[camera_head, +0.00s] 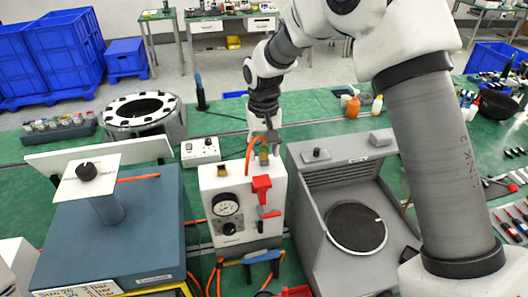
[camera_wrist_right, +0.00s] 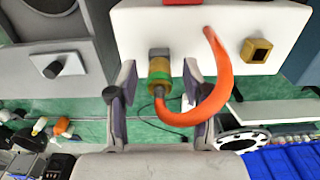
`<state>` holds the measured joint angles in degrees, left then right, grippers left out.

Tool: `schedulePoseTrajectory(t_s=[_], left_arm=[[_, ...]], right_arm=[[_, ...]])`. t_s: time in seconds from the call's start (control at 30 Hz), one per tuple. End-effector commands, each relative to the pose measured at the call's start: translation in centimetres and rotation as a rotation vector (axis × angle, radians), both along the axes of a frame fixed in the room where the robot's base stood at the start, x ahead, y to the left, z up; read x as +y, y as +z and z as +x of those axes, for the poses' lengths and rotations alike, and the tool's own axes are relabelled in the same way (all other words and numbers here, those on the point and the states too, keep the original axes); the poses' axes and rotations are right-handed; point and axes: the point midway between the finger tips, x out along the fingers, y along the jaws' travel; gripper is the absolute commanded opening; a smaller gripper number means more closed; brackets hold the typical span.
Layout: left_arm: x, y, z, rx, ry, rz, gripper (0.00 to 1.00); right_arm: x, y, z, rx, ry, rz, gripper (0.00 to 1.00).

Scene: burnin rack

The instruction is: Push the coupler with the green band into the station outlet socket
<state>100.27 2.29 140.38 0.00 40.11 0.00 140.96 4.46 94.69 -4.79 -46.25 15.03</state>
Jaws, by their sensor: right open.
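The coupler with the green band (camera_wrist_right: 158,82) has a brass body and an orange hose (camera_wrist_right: 212,97) curving from its end. It stands at a grey block on top of the white station (camera_head: 212,182), which seems to be the outlet socket (camera_wrist_right: 159,52). How deep it sits I cannot tell. In the head view the coupler (camera_head: 264,157) is small and partly hidden. My right gripper (camera_head: 264,138) is above the station. In the wrist view its open fingers (camera_wrist_right: 158,70) stand on either side of the coupler, with gaps visible. My left gripper is out of view.
A square brass fitting (camera_wrist_right: 257,50) is on the same station face. The station's front has a gauge (camera_head: 227,205) and a red lever (camera_head: 262,188). A blue-grey box (camera_head: 140,230) stands left, and a grey machine (camera_head: 325,260) stands close on the right.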

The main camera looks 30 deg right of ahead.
Motion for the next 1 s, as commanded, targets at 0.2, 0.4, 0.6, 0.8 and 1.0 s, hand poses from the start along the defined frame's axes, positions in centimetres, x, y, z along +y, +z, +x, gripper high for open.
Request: schedulePoseTrajectory(t_s=[0.2,0.4,0.6,0.8,1.0], left_arm=[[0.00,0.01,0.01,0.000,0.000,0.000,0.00],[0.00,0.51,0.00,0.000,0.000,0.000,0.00],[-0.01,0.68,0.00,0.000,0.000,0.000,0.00],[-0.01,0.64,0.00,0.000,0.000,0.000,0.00],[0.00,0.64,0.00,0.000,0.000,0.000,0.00]], right_arm=[[0.00,-0.01,0.00,0.000,0.000,0.000,0.50],[-0.04,0.14,-0.03,0.001,0.000,0.000,0.50],[-0.08,0.00,-0.04,0.001,0.000,0.000,0.50],[-0.08,-0.02,-0.03,0.001,0.000,0.000,0.29],[-0.08,-0.02,-0.03,0.001,0.000,0.000,0.00]])
